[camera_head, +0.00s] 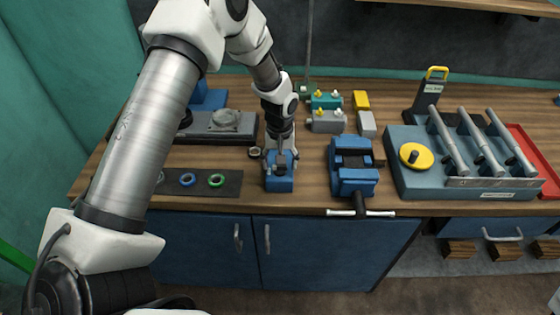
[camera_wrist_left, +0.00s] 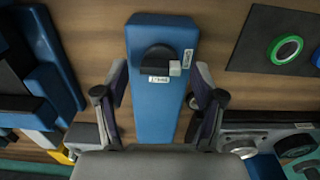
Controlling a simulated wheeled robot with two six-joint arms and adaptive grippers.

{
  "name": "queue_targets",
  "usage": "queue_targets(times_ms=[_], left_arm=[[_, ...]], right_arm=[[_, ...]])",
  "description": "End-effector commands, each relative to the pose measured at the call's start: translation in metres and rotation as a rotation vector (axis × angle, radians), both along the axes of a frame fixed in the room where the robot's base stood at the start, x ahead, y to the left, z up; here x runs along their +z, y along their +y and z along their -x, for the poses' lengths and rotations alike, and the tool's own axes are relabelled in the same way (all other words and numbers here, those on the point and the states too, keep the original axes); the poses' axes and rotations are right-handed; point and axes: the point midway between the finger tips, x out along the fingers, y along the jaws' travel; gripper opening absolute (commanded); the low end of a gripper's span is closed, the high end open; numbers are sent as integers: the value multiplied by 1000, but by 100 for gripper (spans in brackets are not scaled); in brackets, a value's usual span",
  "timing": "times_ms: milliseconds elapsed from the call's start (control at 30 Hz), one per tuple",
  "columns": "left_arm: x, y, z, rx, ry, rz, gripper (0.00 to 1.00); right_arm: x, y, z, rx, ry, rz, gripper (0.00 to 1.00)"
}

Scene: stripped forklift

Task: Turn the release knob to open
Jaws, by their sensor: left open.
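A blue block (camera_head: 279,184) stands near the front edge of the bench, below my left gripper (camera_head: 281,150). In the left wrist view the same block (camera_wrist_left: 159,110) carries a round black knob (camera_wrist_left: 156,58) with a light grey tab on its right side. Two small white labels sit by the knob, one to its right and one below it; their print is too small to read surely. My left gripper (camera_wrist_left: 160,72) is open, with one finger on each side of the block and knob. I cannot tell whether the fingers touch it. My right gripper is not in view.
A blue vise (camera_head: 352,165) stands close to the right of the block. A dark mat (camera_head: 205,176) with coloured rings lies to the left. A grey-blue lever panel (camera_head: 405,178) with a yellow knob (camera_head: 416,156) fills the right. Small boxes (camera_head: 328,121) stand behind.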

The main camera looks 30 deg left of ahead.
Motion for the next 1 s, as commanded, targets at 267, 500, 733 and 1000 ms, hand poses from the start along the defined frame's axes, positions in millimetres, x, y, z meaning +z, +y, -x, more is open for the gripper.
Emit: queue_targets(times_ms=[267, 500, 733, 1000], left_arm=[[33, 0, -1, 0, -3, 1, 69], [93, 1, -2, 0, -3, 1, 69], [119, 1, -1, 0, 0, 1, 69], [119, 1, -1, 0, 1, 1, 69]], right_arm=[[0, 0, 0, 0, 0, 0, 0], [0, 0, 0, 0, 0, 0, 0], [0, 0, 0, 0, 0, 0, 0], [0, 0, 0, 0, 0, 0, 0]])
